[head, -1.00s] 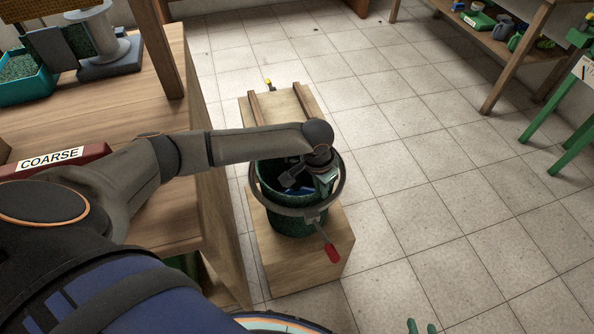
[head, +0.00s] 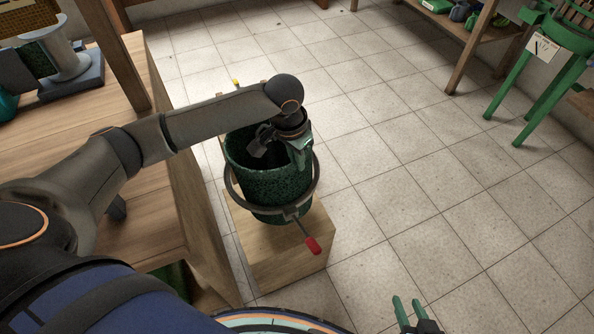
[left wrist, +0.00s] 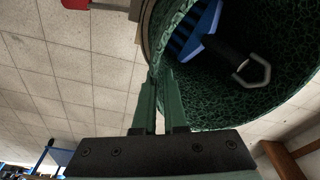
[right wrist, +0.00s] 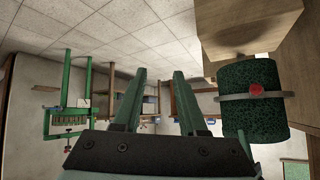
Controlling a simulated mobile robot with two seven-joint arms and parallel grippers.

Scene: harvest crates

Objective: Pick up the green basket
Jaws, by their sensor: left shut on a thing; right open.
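The green basket (head: 275,183) is a dark green speckled round tub, upright above a wooden block (head: 290,260). A grey ring (head: 316,185) with a red-tipped handle goes around its lower part. My left gripper (head: 303,153) is shut on the basket's rim at the right side. In the left wrist view its fingers (left wrist: 158,85) pinch the wall (left wrist: 255,100); a blue thing (left wrist: 195,35) and a dark handle with a metal loop show inside. My right gripper (head: 410,305) is open and empty, low in the head view. In the right wrist view the basket (right wrist: 250,120) is beside its fingers.
A wooden workbench (head: 160,65) stands at the left, close to the block, under my left arm. A green stand (head: 545,60) with a label and a wooden shelf (head: 470,45) stand at the back right. The tiled floor (head: 430,180) between is clear.

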